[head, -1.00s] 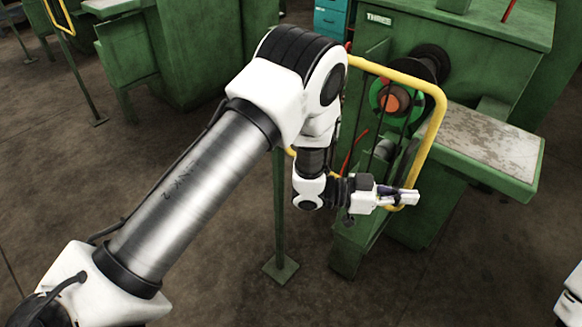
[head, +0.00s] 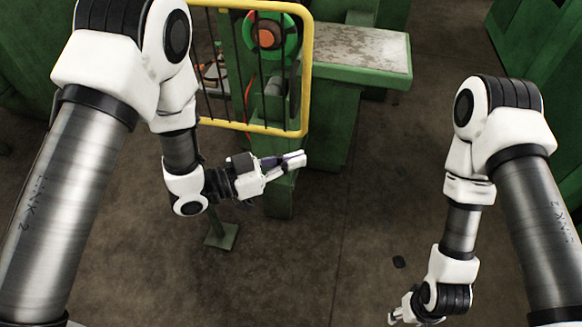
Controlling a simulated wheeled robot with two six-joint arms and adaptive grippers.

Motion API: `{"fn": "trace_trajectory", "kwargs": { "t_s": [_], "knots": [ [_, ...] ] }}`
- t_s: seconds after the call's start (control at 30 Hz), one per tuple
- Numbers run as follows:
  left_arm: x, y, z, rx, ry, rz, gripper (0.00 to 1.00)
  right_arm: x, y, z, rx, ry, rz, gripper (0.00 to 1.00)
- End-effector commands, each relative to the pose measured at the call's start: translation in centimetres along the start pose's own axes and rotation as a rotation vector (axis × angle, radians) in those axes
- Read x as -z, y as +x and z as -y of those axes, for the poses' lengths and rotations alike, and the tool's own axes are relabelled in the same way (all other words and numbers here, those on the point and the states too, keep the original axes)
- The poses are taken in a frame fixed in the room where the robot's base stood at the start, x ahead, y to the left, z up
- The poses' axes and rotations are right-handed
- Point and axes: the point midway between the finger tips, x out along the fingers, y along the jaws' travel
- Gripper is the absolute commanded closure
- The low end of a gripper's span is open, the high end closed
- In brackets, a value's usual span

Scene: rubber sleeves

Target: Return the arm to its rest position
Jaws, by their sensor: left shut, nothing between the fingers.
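My left arm comes in from the left, and its elbow is high at the top left. My left gripper (head: 290,161) is shut and empty. It points right, over the floor and in front of the yellow-framed guard (head: 306,70) of the green machine. My right arm comes in from the right and bends down. Its gripper (head: 398,314) shows only in part at the bottom edge, and I cannot tell whether its fingers are open or shut.
The green machine (head: 333,115) stands behind the guard, with a worn grey table top (head: 367,50) and a green and orange round part (head: 270,38). A post foot (head: 221,235) stands on the floor. The floor (head: 320,250) between my arms is clear, apart from a small dark patch (head: 399,262).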

Motion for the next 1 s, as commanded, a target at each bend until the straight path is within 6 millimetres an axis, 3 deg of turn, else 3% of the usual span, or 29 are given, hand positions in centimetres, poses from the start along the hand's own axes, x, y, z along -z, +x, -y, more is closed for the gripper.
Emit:
{"fn": "trace_trajectory", "kwargs": {
  "t_s": [0.33,0.47,0.57,0.67,0.7,0.8,0.9,1.0],
  "knots": [
    [-0.1,-0.6,-1.0,-0.001,-0.004,0.002,1.00,0.0,0.1,0.0,0.000,0.000,0.001,0.48],
    [-3.5,-2.1,-1.2,0.039,-0.097,0.029,1.00,0.0,0.2,0.0,0.000,0.000,0.000,0.48],
    [-9.2,-5.2,-0.3,0.210,-0.214,0.169,1.00,0.0,0.1,0.0,0.000,0.000,0.001,0.48],
    [-16.5,-10.3,-0.1,0.414,-0.349,0.435,1.00,0.0,0.1,0.0,0.000,0.000,0.001,0.48],
    [-19.2,-12.8,-0.6,0.490,-0.408,0.551,1.00,0.0,0.1,0.0,0.000,0.000,0.001,0.48],
    [-24.4,-19.5,-2.9,0.666,-0.568,0.845,1.00,0.0,0.1,0.0,0.000,0.000,0.001,0.48],
    [-26.9,-25.6,-6.2,0.810,-0.726,1.101,1.00,0.0,0.1,0.0,0.000,0.000,0.001,0.48],
    [-27.4,-29.3,-9.1,0.896,-0.847,1.280,1.00,0.0,0.1,0.0,0.000,0.000,0.001,0.48]
  ]
}}
